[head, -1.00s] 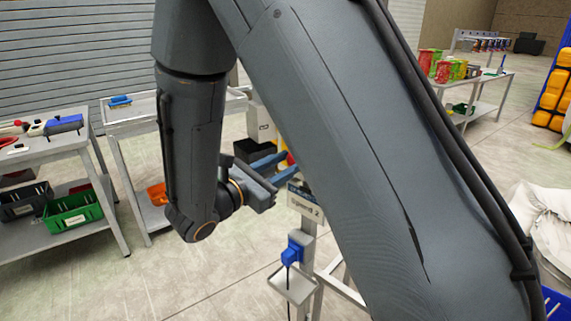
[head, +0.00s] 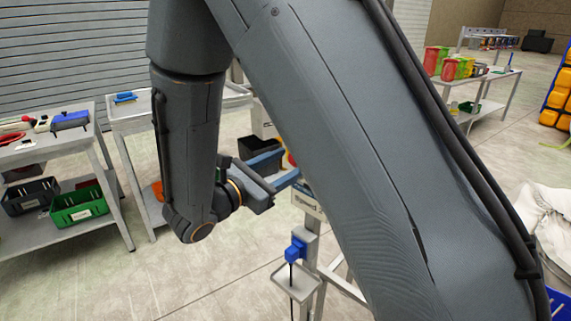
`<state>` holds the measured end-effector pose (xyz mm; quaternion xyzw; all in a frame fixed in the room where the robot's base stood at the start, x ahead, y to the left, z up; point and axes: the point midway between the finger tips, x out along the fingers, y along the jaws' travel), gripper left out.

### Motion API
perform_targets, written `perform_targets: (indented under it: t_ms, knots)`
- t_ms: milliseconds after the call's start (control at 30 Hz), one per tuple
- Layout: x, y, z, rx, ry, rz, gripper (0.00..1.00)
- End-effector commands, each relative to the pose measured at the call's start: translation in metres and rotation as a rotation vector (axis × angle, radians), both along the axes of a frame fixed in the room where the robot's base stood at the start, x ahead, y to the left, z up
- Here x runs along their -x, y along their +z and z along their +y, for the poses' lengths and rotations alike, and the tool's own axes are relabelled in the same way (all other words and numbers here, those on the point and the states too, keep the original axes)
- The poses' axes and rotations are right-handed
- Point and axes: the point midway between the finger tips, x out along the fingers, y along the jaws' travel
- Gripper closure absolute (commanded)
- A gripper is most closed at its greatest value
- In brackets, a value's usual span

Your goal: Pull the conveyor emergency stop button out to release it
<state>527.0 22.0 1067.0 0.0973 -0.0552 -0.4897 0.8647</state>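A small bit of the red stop button (head: 291,159) shows in the head view at the edge of my upper arm, which hides the rest of it. My gripper (head: 287,167) is at the button, with its two blue fingers apart and pointing right. The red shows in the gap between the fingers. The fingertips are partly hidden, and I cannot tell whether they touch the button. Below is a grey post (head: 304,246) with a label plate, partly covered by my arm.
A blue device (head: 296,250) and a small grey tray (head: 296,282) are on the post. Carts with bins stand at left, including a green bin (head: 78,208). A table with red and green containers (head: 449,66) is at back right. Floor is clear at lower left.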

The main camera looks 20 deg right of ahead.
Motion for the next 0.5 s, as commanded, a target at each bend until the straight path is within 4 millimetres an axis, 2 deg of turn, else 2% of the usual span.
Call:
perform_targets:
  t_ms: [167, 500]
  knots:
    - [0.002, 0.0, 0.006, 0.0, 0.002, -0.001, 0.49]
    - [0.029, -0.001, 0.051, -0.001, 0.005, 0.0, 0.49]
